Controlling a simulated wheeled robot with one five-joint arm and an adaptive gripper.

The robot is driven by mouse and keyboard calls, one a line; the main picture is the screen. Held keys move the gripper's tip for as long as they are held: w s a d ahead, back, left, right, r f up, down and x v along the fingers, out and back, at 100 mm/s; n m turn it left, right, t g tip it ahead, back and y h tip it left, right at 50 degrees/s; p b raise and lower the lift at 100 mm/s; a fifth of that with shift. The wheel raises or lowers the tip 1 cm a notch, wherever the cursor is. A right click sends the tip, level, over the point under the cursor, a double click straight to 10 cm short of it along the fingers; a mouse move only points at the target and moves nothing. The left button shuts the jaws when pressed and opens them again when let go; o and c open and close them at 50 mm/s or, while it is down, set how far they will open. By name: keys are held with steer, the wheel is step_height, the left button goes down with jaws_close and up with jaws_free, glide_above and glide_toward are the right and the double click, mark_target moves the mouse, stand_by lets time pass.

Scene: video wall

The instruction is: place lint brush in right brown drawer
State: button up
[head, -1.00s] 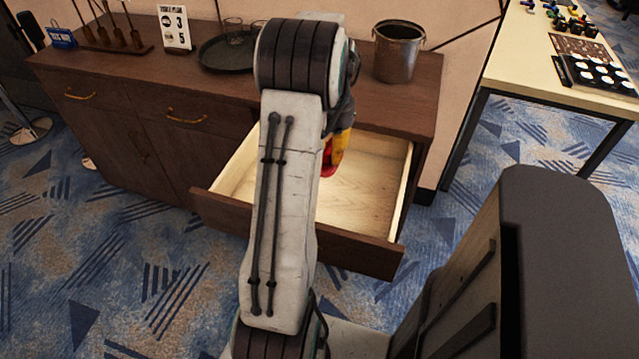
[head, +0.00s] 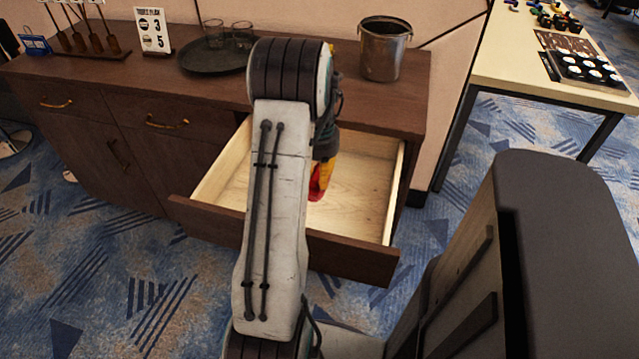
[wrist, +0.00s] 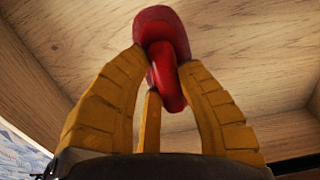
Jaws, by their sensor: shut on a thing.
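The right brown drawer (head: 290,250) is pulled open, with a bare pale wooden inside. My gripper (head: 325,180), with yellow fingers, hangs over or in the drawer space, partly hidden behind my arm. In the wrist view my gripper (wrist: 155,85) is shut on the red lint brush (wrist: 160,30). The brush lies between the fingertips, with the pale drawer wood beyond it. The lint brush (head: 317,190) shows in the head view as a small red patch under the fingers. I cannot tell whether it touches the drawer floor.
The cabinet top (head: 300,110) carries a metal bucket (head: 385,48), a dark round tray (head: 213,57) with glasses, and a number sign (head: 153,30). A light table (head: 505,70) stands at the right. The drawer's right part is empty.

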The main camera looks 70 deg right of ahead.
steer(key=shift+f, duration=1.5)
steer(key=shift+f, duration=0.1)
steer(key=o, duration=1)
steer(key=shift+o, duration=0.2)
step_height(320, 180, up, 12)
steer(key=shift+r+p, duration=0.1)
steer(key=shift+p, duration=0.7)
